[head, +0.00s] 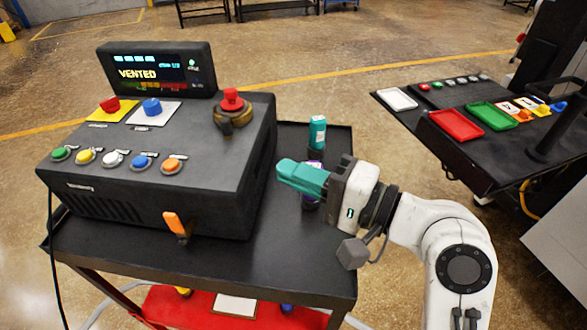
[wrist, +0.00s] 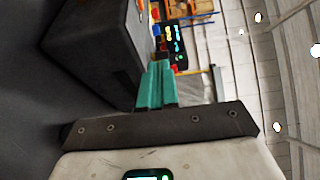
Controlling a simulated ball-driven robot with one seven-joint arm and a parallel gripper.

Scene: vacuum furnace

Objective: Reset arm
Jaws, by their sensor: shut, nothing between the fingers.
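My gripper (head: 302,177) has teal fingers that are shut with nothing between them. In the head view it is at the right of the control box, above the black cart top, pointing left toward the box's side. The wrist view shows the teal fingers (wrist: 156,85) together, with the dark side of the box to their left. My white arm bends up from the lower right of the head view.
The control box (head: 160,150) has coloured buttons, an orange lever (head: 175,223) and a screen (head: 157,70) reading VENTED. It stands on the black cart (head: 200,270). A teal-capped bottle (head: 317,132) stands behind my gripper. A second black table (head: 490,150) at right holds coloured trays.

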